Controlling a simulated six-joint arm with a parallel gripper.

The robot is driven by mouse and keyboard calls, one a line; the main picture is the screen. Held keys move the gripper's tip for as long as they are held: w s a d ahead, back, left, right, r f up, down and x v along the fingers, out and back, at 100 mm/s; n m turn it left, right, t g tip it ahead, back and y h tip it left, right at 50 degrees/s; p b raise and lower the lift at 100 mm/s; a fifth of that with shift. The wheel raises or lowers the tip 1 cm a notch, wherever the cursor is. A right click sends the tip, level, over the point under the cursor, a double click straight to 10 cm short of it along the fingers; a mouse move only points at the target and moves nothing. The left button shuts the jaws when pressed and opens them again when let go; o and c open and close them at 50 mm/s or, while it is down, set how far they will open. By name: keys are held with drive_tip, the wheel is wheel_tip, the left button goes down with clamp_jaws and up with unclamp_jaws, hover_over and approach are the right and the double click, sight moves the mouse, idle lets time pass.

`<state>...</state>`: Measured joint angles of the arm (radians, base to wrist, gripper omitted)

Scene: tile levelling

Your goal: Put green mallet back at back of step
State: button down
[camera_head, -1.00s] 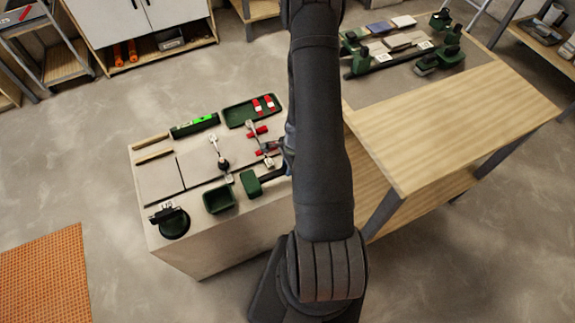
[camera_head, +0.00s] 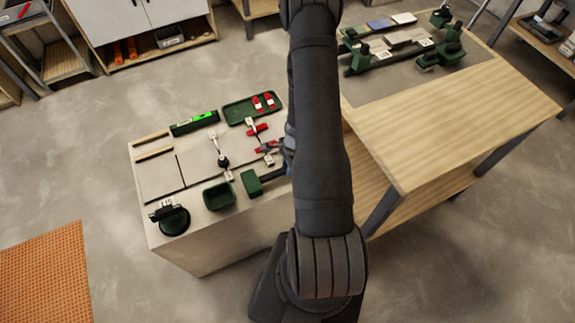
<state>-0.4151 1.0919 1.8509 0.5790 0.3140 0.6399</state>
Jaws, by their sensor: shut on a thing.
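The green mallet (camera_head: 251,182) is at the front right of the pale step (camera_head: 205,256), its block head to the left and its dark handle running right behind my arm. My gripper (camera_head: 288,160) is mostly hidden behind my arm, at the handle end of the mallet. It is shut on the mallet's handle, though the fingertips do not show. I cannot tell whether the head touches the step's top.
A green box (camera_head: 218,196) and a dark green suction cup (camera_head: 172,217) stand left of the mallet. Red pliers (camera_head: 268,147), levelling clips (camera_head: 221,158), a spirit level (camera_head: 195,123) and a green tray (camera_head: 252,107) lie behind. A wooden bench (camera_head: 450,125) is at right.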

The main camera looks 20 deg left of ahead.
drive_tip(key=shift+f, duration=0.6)
drive_tip(key=c, duration=0.9)
unclamp_jaws()
drive_tip(key=shift+r, duration=4.05)
drive_tip(key=shift+f, duration=0.15)
